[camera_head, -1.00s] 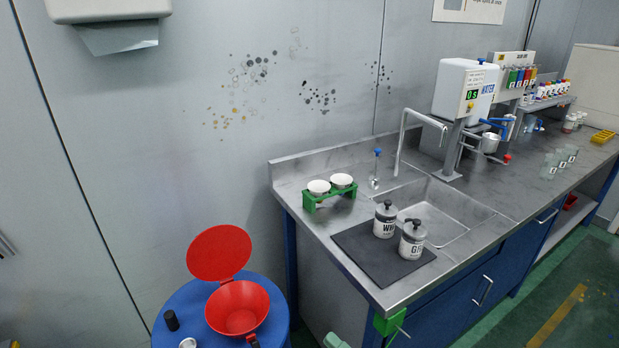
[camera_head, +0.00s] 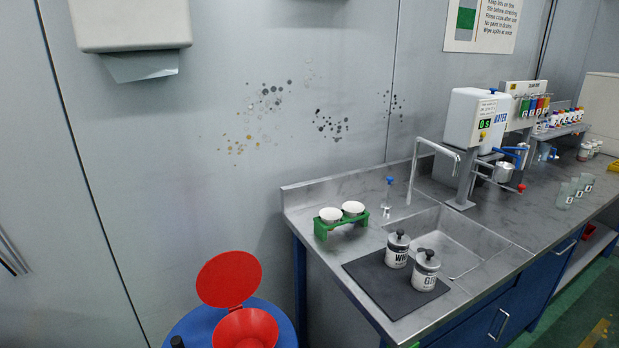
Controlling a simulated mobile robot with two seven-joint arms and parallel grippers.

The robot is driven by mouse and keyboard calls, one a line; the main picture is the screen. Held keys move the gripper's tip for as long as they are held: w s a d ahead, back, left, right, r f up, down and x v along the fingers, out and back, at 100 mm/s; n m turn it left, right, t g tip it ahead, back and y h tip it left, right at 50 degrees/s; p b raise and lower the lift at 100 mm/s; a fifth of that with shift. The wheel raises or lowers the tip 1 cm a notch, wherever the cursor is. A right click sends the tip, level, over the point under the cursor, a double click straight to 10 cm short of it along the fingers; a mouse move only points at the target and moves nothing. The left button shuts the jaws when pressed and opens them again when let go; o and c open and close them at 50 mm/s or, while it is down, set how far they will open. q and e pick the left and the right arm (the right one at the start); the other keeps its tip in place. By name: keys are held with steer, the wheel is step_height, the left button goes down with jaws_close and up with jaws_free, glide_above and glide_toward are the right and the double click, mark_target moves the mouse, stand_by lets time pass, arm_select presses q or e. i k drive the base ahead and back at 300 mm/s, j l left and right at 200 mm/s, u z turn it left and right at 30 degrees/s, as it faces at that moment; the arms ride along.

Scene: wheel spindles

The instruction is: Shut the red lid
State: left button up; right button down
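The red lid (camera_head: 229,279) stands open, tilted up at the back of a red funnel (camera_head: 245,328). The funnel sits on top of a blue drum (camera_head: 190,327) at the bottom of the view, and its lower part is cut off by the frame edge. Neither of my grippers shows in the head view.
A steel sink counter (camera_head: 330,255) stands right of the drum. It carries a green rack (camera_head: 342,226) with two white cups, and a dark mat (camera_head: 372,287) with two labelled jars (camera_head: 398,249). A black object (camera_head: 177,342) is on the drum's left. A dispenser (camera_head: 149,22) hangs on the wall.

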mark_target(230, 279)
steer(key=u, duration=0.75)
